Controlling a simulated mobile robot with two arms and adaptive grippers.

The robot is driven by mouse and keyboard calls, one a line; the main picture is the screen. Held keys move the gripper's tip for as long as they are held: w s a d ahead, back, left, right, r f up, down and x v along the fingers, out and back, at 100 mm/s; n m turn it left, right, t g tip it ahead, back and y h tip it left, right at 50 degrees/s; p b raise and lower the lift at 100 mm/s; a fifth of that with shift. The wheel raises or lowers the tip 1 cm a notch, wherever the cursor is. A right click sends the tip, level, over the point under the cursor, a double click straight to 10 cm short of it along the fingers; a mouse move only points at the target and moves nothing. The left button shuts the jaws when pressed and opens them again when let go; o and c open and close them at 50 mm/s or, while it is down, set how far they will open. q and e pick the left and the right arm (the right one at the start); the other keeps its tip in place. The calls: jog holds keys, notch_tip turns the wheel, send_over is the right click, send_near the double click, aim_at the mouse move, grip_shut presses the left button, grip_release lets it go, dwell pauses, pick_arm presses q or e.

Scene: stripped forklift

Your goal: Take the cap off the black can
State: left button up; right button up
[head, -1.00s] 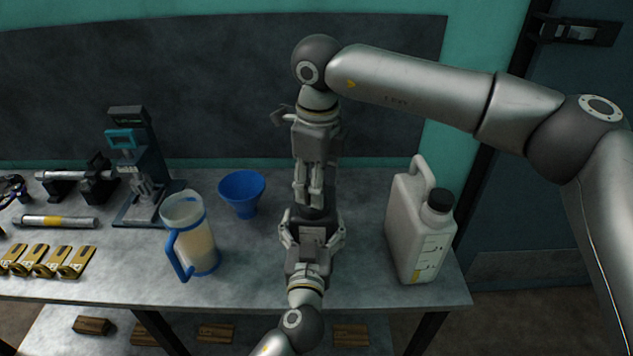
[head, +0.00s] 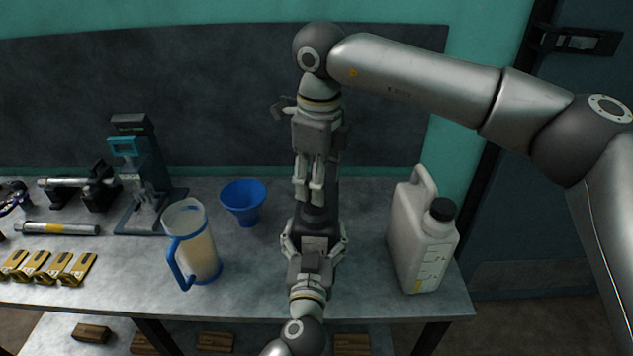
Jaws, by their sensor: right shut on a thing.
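The black can (head: 316,219) stands near the middle of the bench, mostly covered by my two grippers. My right gripper (head: 309,194) comes down from above with its fingers close together at the can's top. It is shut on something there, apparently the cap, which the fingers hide. I cannot tell whether the cap is apart from the can. My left gripper (head: 315,238) comes from the front edge, with its fingers on both sides of the can's body, seemingly closed on it.
A white jug with a black lid (head: 420,240) stands close on the right. A blue funnel (head: 243,202) and a blue-handled pitcher (head: 197,245) stand on the left. Farther left are a small press (head: 140,170), a metal tube (head: 60,229) and several yellow parts (head: 50,267).

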pick_arm(q)
jog(key=shift+r, duration=0.4)
pick_arm(e)
jog(key=shift+r, duration=1.55)
pick_arm(q)
jog(key=o, duration=1.7)
pick_arm(e)
jog(key=shift+d, duration=0.1)
pick_arm(q)
jog(key=shift+o, duration=1)
jog(key=shift+s+f, duration=0.1)
pick_arm(e)
jog(key=shift+s, duration=0.15)
pick_arm(q)
jog(key=shift+f, duration=0.1)
